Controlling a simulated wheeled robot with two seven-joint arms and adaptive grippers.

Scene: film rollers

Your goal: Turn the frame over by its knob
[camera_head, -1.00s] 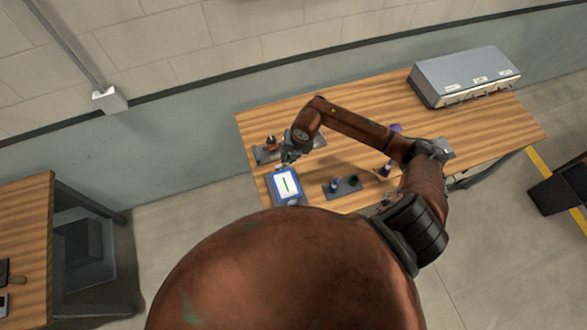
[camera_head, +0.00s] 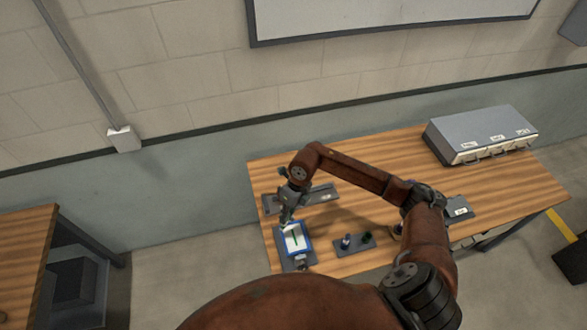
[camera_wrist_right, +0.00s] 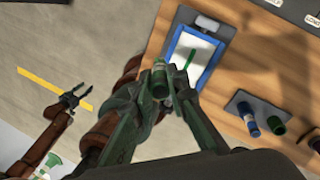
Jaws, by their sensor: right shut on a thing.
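The frame (camera_head: 307,236) has a blue border around a white sheet with a green stripe; it lies on a dark base at the table's left front. It also shows in the right wrist view (camera_wrist_right: 211,66). My right gripper (camera_head: 287,223) is at the frame's far end. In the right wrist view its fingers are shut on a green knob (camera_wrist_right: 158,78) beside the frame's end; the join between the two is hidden. My left gripper (camera_wrist_right: 75,97) shows at the left of that view, open and empty, away from the table.
A small dark stand (camera_head: 354,246) with a blue and a green roller is right of the frame. A dark tray (camera_head: 319,195) lies behind it. A grey drawer box (camera_head: 480,135) stands at the back right.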

